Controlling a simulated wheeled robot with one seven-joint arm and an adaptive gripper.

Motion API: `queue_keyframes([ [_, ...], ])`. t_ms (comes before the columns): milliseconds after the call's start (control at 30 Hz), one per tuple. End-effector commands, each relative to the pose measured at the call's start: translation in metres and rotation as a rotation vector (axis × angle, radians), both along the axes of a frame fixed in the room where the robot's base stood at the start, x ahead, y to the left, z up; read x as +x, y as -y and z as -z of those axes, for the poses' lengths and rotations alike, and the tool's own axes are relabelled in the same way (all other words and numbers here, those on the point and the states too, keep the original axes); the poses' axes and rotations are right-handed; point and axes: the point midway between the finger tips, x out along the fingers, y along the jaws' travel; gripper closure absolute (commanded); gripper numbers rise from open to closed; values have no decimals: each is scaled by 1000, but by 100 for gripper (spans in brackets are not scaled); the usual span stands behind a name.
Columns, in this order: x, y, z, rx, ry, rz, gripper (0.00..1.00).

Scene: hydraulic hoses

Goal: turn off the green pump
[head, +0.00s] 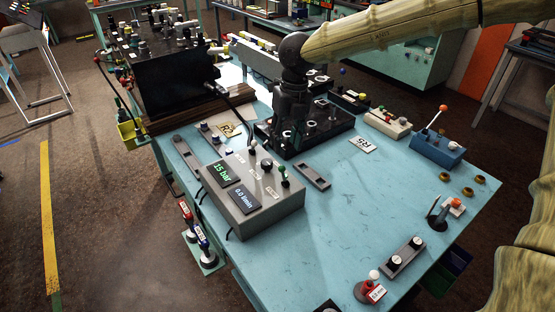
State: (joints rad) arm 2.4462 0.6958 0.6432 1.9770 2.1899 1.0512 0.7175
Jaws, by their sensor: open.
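A grey control box (255,212) stands on the light blue table. Its two displays read about 15 bar in green and 0.0 l/min. A small green-tipped lever (284,174) stands up at the box's right top edge, with dark knobs (266,164) beside it. I cannot tell which part is labelled as the green pump. My gripper (285,148) is dark and points down behind the box, over or in front of a black block of fittings. It looks empty and apart from the green lever. Its fingertips are hard to make out against the dark block.
The black block (325,138) with fittings lies behind my gripper. A blue box (437,150) with an orange-tipped lever stands at the right. A black panel (180,85) stands at the back left. A red-based device (369,291) stands at the front edge. The table's middle right is clear.

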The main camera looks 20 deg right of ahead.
Motion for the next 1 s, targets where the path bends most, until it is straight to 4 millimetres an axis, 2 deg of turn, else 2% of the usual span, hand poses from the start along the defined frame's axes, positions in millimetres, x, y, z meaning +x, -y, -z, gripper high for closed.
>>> queue_keyframes([
  [600, -1, -13, 87, -1, -2, -7, 60],
  [800, -1, -14, 100, -1, 0, -7, 60],
  [1000, -1, -14, 103, -1, 0, -6, 60],
])
